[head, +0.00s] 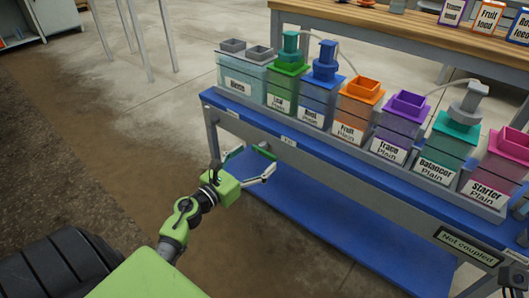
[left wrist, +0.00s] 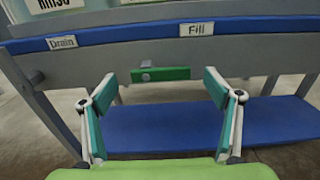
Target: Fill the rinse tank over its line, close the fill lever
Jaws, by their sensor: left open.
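The rinse tank (head: 241,76), pale and translucent with a "Rinse" label, stands at the left end of the skid. Its water level and line are too small to tell. The green fill lever (left wrist: 161,74) lies level on the grey front rail, below and left of the "Fill" label (left wrist: 197,29), with a grey pivot near its left end. The lever also shows in the head view (head: 264,153). My left gripper (left wrist: 160,89) is open, its fingers on either side of the lever and apart from it. In the head view my left gripper (head: 253,164) is just in front of the rail. My right gripper is not seen.
Several labelled coloured tanks, including Leaf (head: 281,93) and Starter (head: 486,182), stand in a row to the right. A "Drain" label (left wrist: 62,42) is left of "Fill". A blue lower shelf (head: 330,225) is bare. A "Not coupled" sign (head: 466,245) hangs at right. Floor at left is clear.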

